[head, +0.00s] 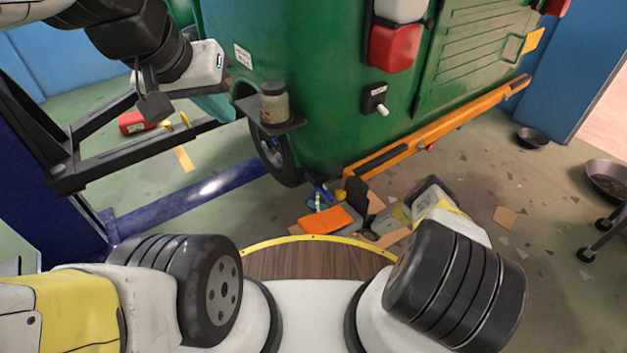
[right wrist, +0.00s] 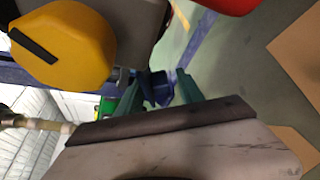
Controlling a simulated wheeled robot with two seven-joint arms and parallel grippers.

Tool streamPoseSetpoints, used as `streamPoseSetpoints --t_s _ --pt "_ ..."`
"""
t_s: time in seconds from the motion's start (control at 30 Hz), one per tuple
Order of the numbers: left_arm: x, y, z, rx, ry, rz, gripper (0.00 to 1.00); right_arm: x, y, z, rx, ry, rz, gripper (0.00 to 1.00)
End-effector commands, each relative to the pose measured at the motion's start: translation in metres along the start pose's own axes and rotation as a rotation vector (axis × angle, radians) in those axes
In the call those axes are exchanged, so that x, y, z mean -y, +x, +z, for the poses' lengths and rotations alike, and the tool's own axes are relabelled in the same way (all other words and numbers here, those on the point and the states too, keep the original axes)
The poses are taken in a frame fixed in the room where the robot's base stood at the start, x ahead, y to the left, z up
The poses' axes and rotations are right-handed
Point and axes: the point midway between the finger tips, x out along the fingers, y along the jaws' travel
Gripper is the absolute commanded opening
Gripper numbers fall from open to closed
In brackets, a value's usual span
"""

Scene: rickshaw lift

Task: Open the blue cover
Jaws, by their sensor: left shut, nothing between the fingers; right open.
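A small blue part (head: 321,194), which may be the blue cover, shows low near the floor in the middle of the head view. In the right wrist view a dark blue block (right wrist: 157,88) appears between my fingertips; I cannot tell if it is the same part or if they touch. My right gripper (right wrist: 160,95) is open, its two teal fingers apart. In the head view my right arm bends down to the floor clutter, and its fingers are hard to make out. My left gripper (head: 214,106) is shut and empty, left of the green vehicle (head: 310,90).
The vehicle has an orange bumper (head: 440,133) and a side shelf holding a jar (head: 274,102). An orange piece (head: 328,220) lies by my right arm. A blue lift beam (head: 190,198) crosses the left floor. Dark pans (head: 532,137) stand right. A yellow round knob (right wrist: 62,45) is close to the wrist camera.

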Motion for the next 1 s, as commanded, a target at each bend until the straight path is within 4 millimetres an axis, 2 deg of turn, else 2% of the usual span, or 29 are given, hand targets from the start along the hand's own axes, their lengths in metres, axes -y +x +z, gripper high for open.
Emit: streamPoseSetpoints --t_s 0.17,0.47,0.6,0.7,1.0 --pt "0.0 0.0 0.0 0.0 0.0 0.0 0.0 0.0 0.017 0.0 -0.001 -0.002 0.001 0.44" --pt "0.0 0.0 0.0 0.0 0.0 0.0 0.0 0.0 0.019 0.0 0.0 0.001 0.0 0.44" --pt "0.0 0.0 0.0 0.0 0.0 0.0 0.0 0.0 0.019 0.0 0.0 0.001 0.0 0.17" --pt "0.0 0.0 0.0 0.0 0.0 0.0 0.0 0.0 0.019 0.0 0.0 0.001 0.0 0.0" --pt "0.0 0.0 0.0 0.0 0.0 0.0 0.0 0.0 0.018 0.0 0.0 0.001 -0.001 0.0"
